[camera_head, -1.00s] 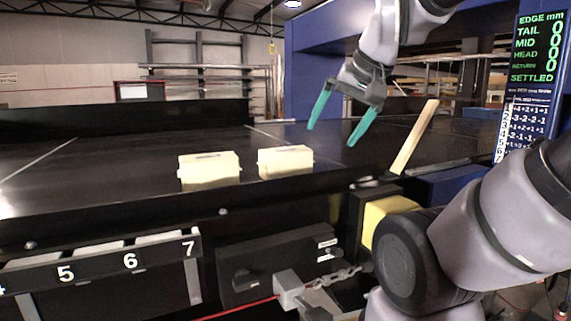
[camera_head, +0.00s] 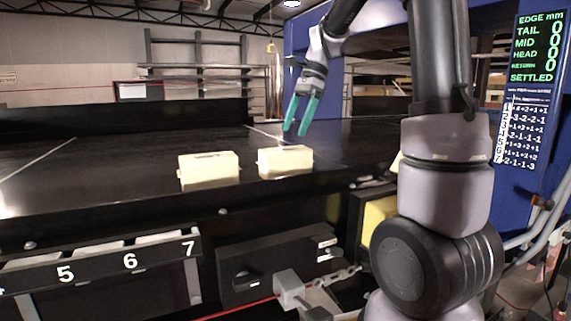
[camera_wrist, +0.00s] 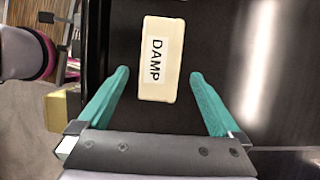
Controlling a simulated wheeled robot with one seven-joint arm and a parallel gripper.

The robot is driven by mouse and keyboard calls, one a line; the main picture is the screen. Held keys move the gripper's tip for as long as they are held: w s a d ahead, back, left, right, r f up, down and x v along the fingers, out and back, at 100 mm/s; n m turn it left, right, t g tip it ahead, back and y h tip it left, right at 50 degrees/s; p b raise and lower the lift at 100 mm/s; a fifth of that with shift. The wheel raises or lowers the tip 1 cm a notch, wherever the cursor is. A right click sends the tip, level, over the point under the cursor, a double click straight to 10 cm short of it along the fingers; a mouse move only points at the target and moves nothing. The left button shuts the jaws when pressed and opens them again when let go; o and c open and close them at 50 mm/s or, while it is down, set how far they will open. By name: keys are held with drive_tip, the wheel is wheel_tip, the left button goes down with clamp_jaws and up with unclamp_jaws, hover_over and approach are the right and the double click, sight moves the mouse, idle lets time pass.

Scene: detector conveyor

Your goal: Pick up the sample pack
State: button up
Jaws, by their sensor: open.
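Two cream, box-shaped packs sit on the black conveyor belt in the head view: a left pack (camera_head: 208,172) and a right pack (camera_head: 285,163). My gripper (camera_head: 295,133) is open and empty, pointing down above and just behind the right pack. In the wrist view, one cream pack (camera_wrist: 172,85) with a white label reading "DAMP" (camera_wrist: 156,60) lies ahead of my gripper (camera_wrist: 159,75). Its near end lies between the two teal fingertips, with a gap on each side. It appears to be the right pack. The left pack is not in the wrist view.
The dark belt (camera_head: 100,160) is bare around the packs. A black front rail (camera_head: 120,222) and a numbered rack (camera_head: 95,257) stand in front. A blue frame (camera_head: 300,50) and a display (camera_head: 537,50) reading "SETTLED" stand to the right.

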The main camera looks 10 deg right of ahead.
sight(282, 163)
drive_tip(key=shift+w+a+f, duration=0.15)
drive_tip(key=shift+f, duration=0.15)
drive_tip(key=x, duration=1)
drive_tip(key=shift+f, duration=0.2)
drive_tip(key=shift+f, duration=0.25)
clamp_jaws()
